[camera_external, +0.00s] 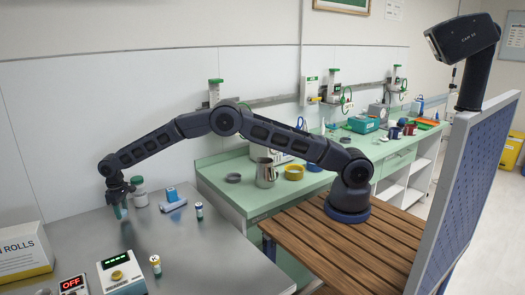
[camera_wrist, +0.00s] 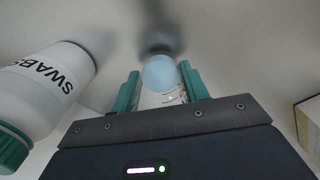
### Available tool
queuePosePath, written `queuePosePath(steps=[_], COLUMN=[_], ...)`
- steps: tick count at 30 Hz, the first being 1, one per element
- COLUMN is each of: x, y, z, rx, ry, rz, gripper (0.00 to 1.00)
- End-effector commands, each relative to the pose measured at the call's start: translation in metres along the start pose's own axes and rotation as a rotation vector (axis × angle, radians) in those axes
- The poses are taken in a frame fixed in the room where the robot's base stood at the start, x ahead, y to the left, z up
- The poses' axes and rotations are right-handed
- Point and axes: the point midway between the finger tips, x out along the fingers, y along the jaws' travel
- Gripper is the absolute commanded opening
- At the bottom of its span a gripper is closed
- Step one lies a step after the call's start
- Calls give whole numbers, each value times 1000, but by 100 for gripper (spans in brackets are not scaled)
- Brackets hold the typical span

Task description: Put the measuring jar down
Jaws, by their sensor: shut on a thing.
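My gripper (camera_external: 120,211) is at the left end of the outstretched arm, pointing down low over the grey metal table (camera_external: 195,265). In the wrist view, its teal fingers (camera_wrist: 161,88) are shut on the measuring jar (camera_wrist: 168,99), a clear vessel with graduation marks and a pale blue round part. In the external view, the fingers mostly hide the jar. A blurred dark patch shows just beyond the jar in the wrist view. I cannot tell whether the jar touches the table.
A white swabs bottle (camera_wrist: 45,85) with a green cap stands close beside my gripper; it also shows in the external view (camera_external: 140,196). A blue-and-white pack (camera_external: 172,200) and small vials (camera_external: 199,211) (camera_external: 155,265) are nearby. A display device (camera_external: 122,273) and rolls box (camera_external: 22,252) are in front.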

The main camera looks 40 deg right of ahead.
Motion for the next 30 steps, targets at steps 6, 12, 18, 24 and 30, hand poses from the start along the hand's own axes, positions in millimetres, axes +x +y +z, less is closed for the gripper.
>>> queuePosePath(steps=[6, 12, 18, 24, 30], x=[16, 16, 18, 18, 14], y=[0, 0, 0, 0, 0], z=[0, 0, 0, 0, 0], rx=[0, 0, 0, 0, 0], ry=[1, 0, 0, 0, 1], rz=[0, 0, 0, 0, 0], gripper=[22, 22, 63, 67, 67])
